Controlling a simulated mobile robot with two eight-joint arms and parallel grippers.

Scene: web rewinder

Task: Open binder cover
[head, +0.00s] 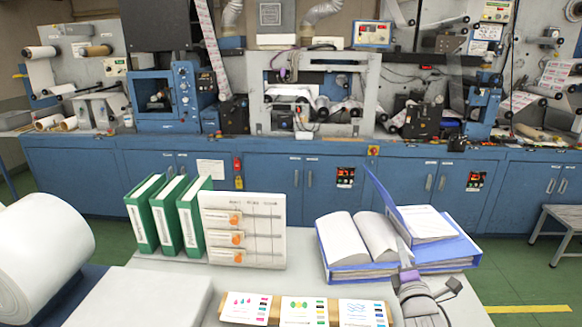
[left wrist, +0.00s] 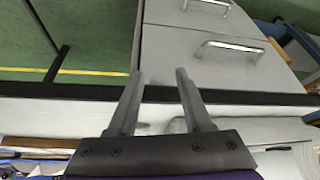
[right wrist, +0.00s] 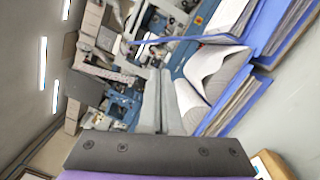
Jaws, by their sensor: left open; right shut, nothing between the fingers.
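Blue binders with white pages lie on the right of the light table in the head view. The left binder (head: 345,272) lies open with curled pages. On the right binder (head: 462,250), a blue cover (head: 384,194) stands tilted up at the left edge of its pages. My right gripper (head: 400,247) is shut and empty, beside the curled pages and below the raised cover; contact is unclear. In the right wrist view its fingers (right wrist: 160,82) are together, pages close on the right. My left gripper (left wrist: 160,74) is open and empty, facing grey drawers; the head view does not show it.
Green binders (head: 168,214) and a white sample board (head: 243,228) stand left on the table. Printed cards (head: 303,311) lie at the front. A large white roll (head: 40,250) is at far left. Blue machine cabinets (head: 270,180) line the back.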

